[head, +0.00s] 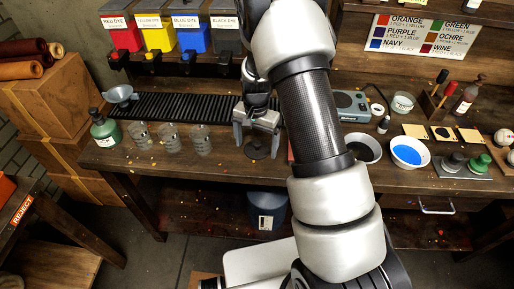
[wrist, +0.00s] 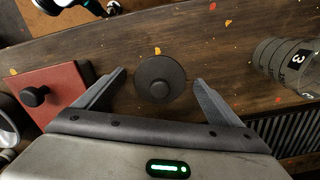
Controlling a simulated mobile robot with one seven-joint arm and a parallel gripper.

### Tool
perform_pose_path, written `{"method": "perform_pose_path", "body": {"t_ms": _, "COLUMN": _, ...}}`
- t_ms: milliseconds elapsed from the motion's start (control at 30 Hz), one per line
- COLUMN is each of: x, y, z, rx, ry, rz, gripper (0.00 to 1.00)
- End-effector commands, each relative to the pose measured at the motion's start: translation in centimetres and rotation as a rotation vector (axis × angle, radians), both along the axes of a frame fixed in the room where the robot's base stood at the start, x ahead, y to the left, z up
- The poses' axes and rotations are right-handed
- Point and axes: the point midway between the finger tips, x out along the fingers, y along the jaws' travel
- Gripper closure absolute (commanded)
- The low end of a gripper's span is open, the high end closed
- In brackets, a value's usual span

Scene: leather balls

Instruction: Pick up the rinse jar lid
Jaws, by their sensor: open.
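The rinse jar lid, a dark round disc with a small knob (wrist: 160,80), lies flat on the wooden bench between my open fingers in the wrist view. In the head view the lid (head: 257,152) shows just below my gripper, near the bench's front edge. My gripper (head: 257,124) is open and points down over the bench; in the wrist view its two fingertips (wrist: 158,78) stand left and right of the lid, apart from it. Whether the fingers are at the lid's height I cannot tell.
A red block with a black knob (wrist: 45,92) sits close left of my gripper in the wrist view. Clear glasses (head: 170,138), a black ribbed rack (head: 185,107) and a white bowl of blue dye (head: 408,152) are also on the bench.

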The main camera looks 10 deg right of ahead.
Motion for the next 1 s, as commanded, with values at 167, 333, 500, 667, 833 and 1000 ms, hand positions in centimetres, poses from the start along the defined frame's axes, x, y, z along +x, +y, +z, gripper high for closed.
{"method": "perform_pose_path", "body": {"t_ms": 167, "x": 0.0, "y": 0.0, "z": 0.0, "rx": 0.001, "ry": -0.001, "rz": 0.000, "gripper": 0.23}}
{"method": "perform_pose_path", "body": {"t_ms": 333, "x": 0.0, "y": 0.0, "z": 0.1, "rx": 0.000, "ry": 0.000, "rz": 0.000, "gripper": 0.52}}
{"method": "perform_pose_path", "body": {"t_ms": 500, "x": 0.0, "y": 0.0, "z": 0.1, "rx": 0.000, "ry": 0.000, "rz": 0.000, "gripper": 0.55}}
{"method": "perform_pose_path", "body": {"t_ms": 667, "x": 0.1, "y": 0.0, "z": 0.7, "rx": 0.001, "ry": -0.002, "rz": 0.001, "gripper": 0.55}}
{"method": "perform_pose_path", "body": {"t_ms": 833, "x": 0.2, "y": 0.1, "z": 3.5, "rx": 0.001, "ry": -0.006, "rz": 0.002, "gripper": 0.55}}
{"method": "perform_pose_path", "body": {"t_ms": 1000, "x": 0.1, "y": 0.0, "z": 7.0, "rx": 0.000, "ry": -0.005, "rz": 0.001, "gripper": 0.55}}
